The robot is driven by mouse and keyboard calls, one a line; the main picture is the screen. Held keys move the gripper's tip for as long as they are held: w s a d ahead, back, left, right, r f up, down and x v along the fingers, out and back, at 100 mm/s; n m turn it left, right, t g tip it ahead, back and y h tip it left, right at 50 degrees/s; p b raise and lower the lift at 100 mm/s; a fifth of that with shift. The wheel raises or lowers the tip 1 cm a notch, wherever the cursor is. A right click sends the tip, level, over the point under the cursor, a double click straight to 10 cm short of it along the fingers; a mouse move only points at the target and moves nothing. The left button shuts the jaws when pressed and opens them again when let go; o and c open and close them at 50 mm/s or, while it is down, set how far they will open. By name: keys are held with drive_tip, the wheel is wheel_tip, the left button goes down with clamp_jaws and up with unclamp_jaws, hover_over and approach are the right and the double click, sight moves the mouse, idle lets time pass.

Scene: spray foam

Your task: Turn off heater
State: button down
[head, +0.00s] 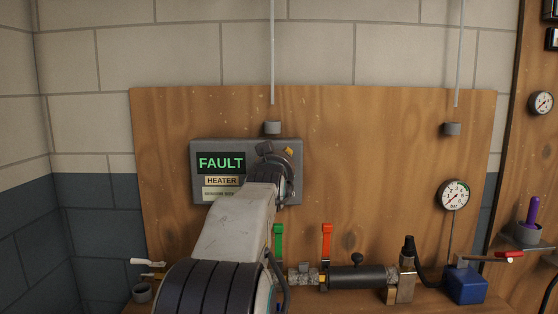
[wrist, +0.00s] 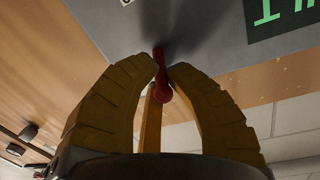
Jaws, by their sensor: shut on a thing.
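The grey heater box (head: 250,147) is fixed to the wooden board. Its display (head: 221,163) reads FAULT in green letters, above a HEATER label (head: 222,181). My gripper (head: 275,150) is at the right part of the box, with my arm covering some of it. In the wrist view, my gripper (wrist: 160,72) has its two curved fingers shut on a small red switch lever (wrist: 160,60) that stands out from the grey box face (wrist: 200,30). The lever is hidden in the head view. Part of the green display (wrist: 282,17) shows at the wrist view's top right.
Below the box stand a green handle (head: 278,230) and a red handle (head: 327,230), close to my arm. A dark cylinder (head: 357,278) lies along the bench, with a blue block (head: 466,286) and a gauge (head: 453,195) at right. The board above the box is mostly clear.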

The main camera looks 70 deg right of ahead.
drive_tip(key=shift+b, duration=0.35)
drive_tip(key=b, duration=0.3)
drive_tip(key=shift+a+f+h, duration=0.1)
drive_tip(key=shift+f+h, duration=0.25)
drive_tip(key=shift+h, duration=0.05)
drive_tip(key=b, duration=0.3)
drive_tip(key=h+b, duration=0.1)
drive_tip(key=b, duration=0.2)
drive_tip(key=shift+a+f+t, duration=0.1)
drive_tip(key=shift+f+t, duration=0.15)
drive_tip(key=shift+t, duration=0.05)
drive_tip(key=h+b, duration=0.2)
drive_tip(key=b, duration=0.3)
drive_tip(key=f+t+h+b, duration=0.1)
drive_tip(key=h+b, duration=0.1)
drive_tip(key=b, duration=0.4)
drive_tip(key=shift+a+m+h, duration=0.15)
drive_tip(key=shift+m+h, duration=0.15)
drive_tip(key=shift+r+h+b, duration=0.15)
drive_tip(key=shift+h+b, duration=0.15)
drive_tip(key=shift+b, duration=0.2)
drive_tip(key=c, duration=1.5)
unclamp_jaws()
drive_tip(key=shift+c, duration=0.2)
drive_tip(key=o, duration=0.4)
